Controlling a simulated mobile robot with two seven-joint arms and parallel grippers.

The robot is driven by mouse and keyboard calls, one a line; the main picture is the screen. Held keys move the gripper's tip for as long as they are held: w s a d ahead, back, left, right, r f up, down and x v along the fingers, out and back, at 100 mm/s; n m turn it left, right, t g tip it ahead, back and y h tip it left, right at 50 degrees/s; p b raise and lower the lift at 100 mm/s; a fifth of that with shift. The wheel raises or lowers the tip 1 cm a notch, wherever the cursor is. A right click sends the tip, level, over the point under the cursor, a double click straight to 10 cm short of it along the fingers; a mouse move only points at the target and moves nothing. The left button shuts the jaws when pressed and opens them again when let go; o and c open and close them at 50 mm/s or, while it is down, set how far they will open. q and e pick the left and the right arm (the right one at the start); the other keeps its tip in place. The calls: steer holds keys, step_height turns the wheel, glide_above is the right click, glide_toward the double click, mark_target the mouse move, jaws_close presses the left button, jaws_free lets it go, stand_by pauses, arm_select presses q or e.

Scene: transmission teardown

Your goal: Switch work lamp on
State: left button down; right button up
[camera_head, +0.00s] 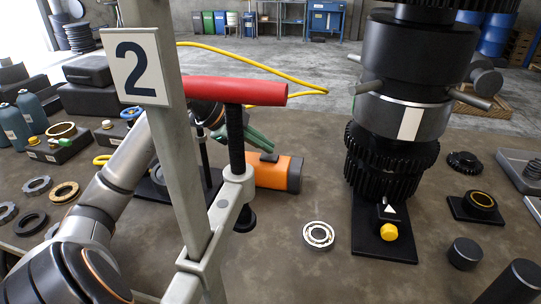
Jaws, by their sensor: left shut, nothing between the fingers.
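An orange and black box-shaped body (280,172), which looks like the work lamp, lies on the bench behind the clamp, its left part hidden. A small dark raised piece (268,157), perhaps its switch, sits on top. No glow shows on it, and I cannot tell whether it is lit. My left gripper (260,142) reaches in from the left behind the post and red bar, which partly hide it. Its green fingers look shut and empty, with the tips just above the lamp's top near the dark piece. I cannot tell whether they touch. My right gripper is out of view.
A grey post with a "2" sign (136,68) and a clamp with a red bar (215,90) block the near middle. A tall black gear stack (402,120) stands right. A bearing ring (319,236) lies on open bench. Rings and bottles crowd the left.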

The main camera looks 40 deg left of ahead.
mark_target(263, 157)
arm_select(q)
steer(key=shift+f+b, duration=0.3)
steer(key=shift+f, duration=0.15)
steer(key=shift+r, duration=0.1)
steer(key=shift+r+p, duration=0.4)
steer(key=shift+p, duration=0.05)
step_height(263, 157, up, 6)
steer(key=p, duration=0.5)
stand_by(0.5)
